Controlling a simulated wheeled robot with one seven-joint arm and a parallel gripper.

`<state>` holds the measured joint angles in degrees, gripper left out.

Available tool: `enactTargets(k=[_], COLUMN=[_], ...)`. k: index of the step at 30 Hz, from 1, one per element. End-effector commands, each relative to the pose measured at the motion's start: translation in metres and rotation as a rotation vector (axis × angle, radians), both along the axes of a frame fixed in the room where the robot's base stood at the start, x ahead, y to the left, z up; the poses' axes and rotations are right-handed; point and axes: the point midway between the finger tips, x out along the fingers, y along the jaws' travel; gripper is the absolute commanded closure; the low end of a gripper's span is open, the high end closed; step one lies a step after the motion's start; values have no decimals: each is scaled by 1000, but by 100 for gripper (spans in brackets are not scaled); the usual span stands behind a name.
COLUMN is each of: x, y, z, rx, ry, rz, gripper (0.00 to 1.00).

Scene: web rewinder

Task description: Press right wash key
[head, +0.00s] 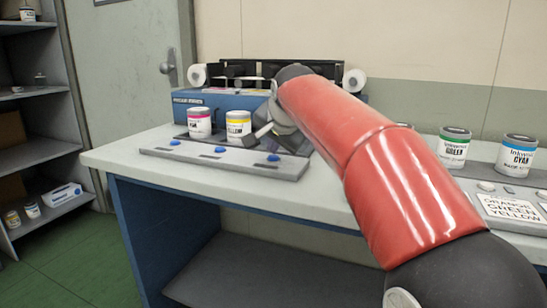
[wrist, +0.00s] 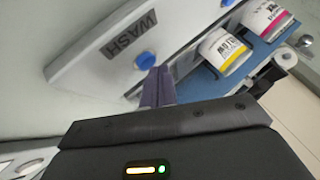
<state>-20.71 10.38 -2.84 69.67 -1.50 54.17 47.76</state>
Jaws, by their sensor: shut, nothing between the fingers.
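The right wash key is a round blue button (head: 273,157) near the right end of a grey key panel (head: 225,166). In the wrist view the blue button (wrist: 146,61) sits beside a dark label reading WASH (wrist: 130,36). My gripper (wrist: 158,75) is shut and empty, with its fingertips pointing at the button and very close to it. I cannot tell whether they touch. In the head view my gripper (head: 254,137) is small, above the panel and left of the button, partly hidden by my red arm.
Magenta (head: 199,123) and yellow (head: 238,127) ink cans stand behind the panel, close to my gripper. The blue rewinder (head: 230,105) is behind them. Green (head: 454,147) and cyan (head: 518,156) cans stand at right. Two more blue buttons (head: 174,143) (head: 220,149) lie leftward.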

Motion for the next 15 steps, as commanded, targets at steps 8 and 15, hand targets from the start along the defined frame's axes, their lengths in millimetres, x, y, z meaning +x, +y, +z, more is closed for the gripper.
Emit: enactTargets(k=[8,15], x=[0,0], y=[0,0], z=[-2,-5], rx=[0,0], ry=[0,0], rz=[0,0], gripper=[100,100])
